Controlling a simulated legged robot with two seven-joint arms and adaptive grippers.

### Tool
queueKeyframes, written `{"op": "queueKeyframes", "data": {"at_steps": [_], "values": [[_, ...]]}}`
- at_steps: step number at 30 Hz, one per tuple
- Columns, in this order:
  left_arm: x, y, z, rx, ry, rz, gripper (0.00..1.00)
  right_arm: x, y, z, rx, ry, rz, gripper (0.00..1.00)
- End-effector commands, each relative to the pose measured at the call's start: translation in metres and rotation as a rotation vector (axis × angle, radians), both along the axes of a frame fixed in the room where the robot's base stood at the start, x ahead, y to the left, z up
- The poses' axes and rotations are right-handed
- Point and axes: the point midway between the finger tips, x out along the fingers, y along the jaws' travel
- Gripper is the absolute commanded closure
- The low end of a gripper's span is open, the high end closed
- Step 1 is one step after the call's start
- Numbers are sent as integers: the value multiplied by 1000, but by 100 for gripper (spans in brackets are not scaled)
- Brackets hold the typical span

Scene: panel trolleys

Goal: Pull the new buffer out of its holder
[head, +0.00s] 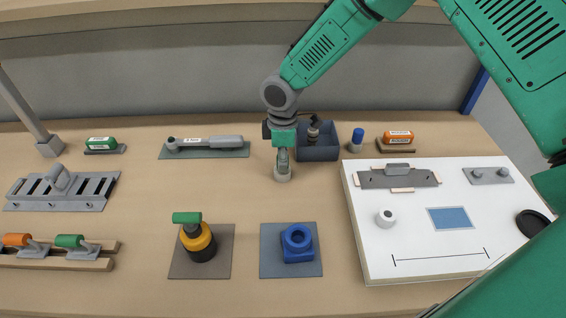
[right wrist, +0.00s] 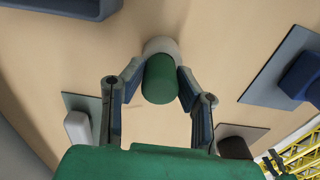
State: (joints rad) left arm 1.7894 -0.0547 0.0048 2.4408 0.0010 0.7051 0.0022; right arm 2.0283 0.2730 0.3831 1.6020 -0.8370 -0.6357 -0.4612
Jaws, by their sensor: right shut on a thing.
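The new buffer shows in the right wrist view as a green cylinder (right wrist: 161,82), standing in a round pale grey holder (right wrist: 160,46). In the head view the holder (head: 283,176) stands on the bench near the middle, and the buffer is mostly hidden by the gripper. My right gripper (head: 283,157) comes down from above, over the holder. Its two fingers also show in the right wrist view (right wrist: 160,84), one on each side of the green cylinder, and it is shut on the buffer. The buffer looks seated in the holder.
A dark grey open bin (head: 318,151) stands close right of the gripper. A blue block (head: 298,243) and a yellow-black tool (head: 199,243) sit on mats in front. A white board (head: 400,240) fills the right. The bench between is clear.

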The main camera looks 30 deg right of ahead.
Motion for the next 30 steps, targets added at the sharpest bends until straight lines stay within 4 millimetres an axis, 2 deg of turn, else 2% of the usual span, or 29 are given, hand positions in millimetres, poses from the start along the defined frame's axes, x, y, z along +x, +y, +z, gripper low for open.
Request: {"op": "queueKeyframes", "data": {"at_steps": [15, 30], "values": [[0, 0, 15, 0, 0, 0, 49, 1, -2, 17, -4, 0, 0, 100], [0, 0, 18, 0, 0, 0, 49, 0, -2, 20, -5, 0, 0, 100]]}}
